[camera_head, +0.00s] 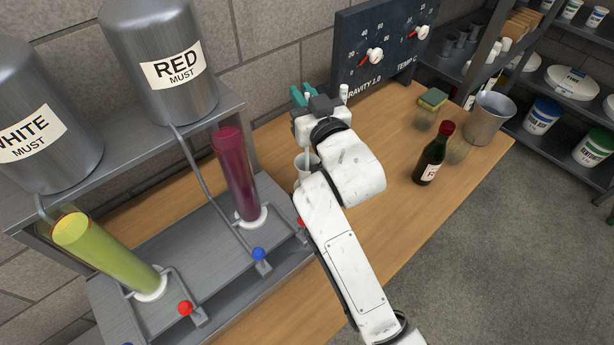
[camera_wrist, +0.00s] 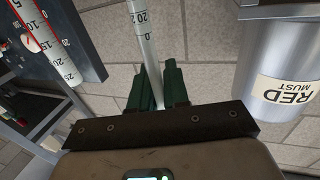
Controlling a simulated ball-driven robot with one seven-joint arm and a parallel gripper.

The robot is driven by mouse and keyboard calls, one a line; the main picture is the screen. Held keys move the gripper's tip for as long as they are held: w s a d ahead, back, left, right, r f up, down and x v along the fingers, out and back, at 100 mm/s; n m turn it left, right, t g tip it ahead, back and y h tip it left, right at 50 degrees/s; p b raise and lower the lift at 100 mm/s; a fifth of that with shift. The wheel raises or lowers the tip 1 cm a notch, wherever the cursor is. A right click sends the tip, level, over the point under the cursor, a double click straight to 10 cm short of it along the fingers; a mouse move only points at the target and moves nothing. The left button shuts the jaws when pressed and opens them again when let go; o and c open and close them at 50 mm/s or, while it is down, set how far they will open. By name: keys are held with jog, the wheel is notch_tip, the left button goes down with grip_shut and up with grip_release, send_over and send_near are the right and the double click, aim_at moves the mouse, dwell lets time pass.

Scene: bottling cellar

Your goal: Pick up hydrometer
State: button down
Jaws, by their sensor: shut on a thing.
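The hydrometer (camera_wrist: 148,45) is a slim pale tube with dark scale marks and numbers. It runs from the top of the wrist view down between my gripper's green fingers. My gripper (camera_wrist: 158,88) is shut on it, with a finger on either side. In the head view my gripper (camera_head: 303,97) is raised above the bench, left of the gauge board. There my wrist and fingers hide most of the hydrometer, and its ends cannot be made out.
The yellow cylinder (camera_head: 108,252) and purple cylinder (camera_head: 238,175) stand on the grey rack, below the white must tank (camera_head: 40,110) and red must tank (camera_head: 165,60). The gauge board (camera_head: 375,40) stands behind.

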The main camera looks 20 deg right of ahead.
jog(key=shift+r, duration=0.2)
notch_tip(320, 180, up, 18)
jog(key=shift+f, duration=0.15)
dwell(0.5)
jog(key=c, duration=1.7)
grip_release()
jog(key=shift+c, duration=0.2)
grip_shut()
notch_tip(320, 180, up, 19)
jog(key=p, duration=1.1)
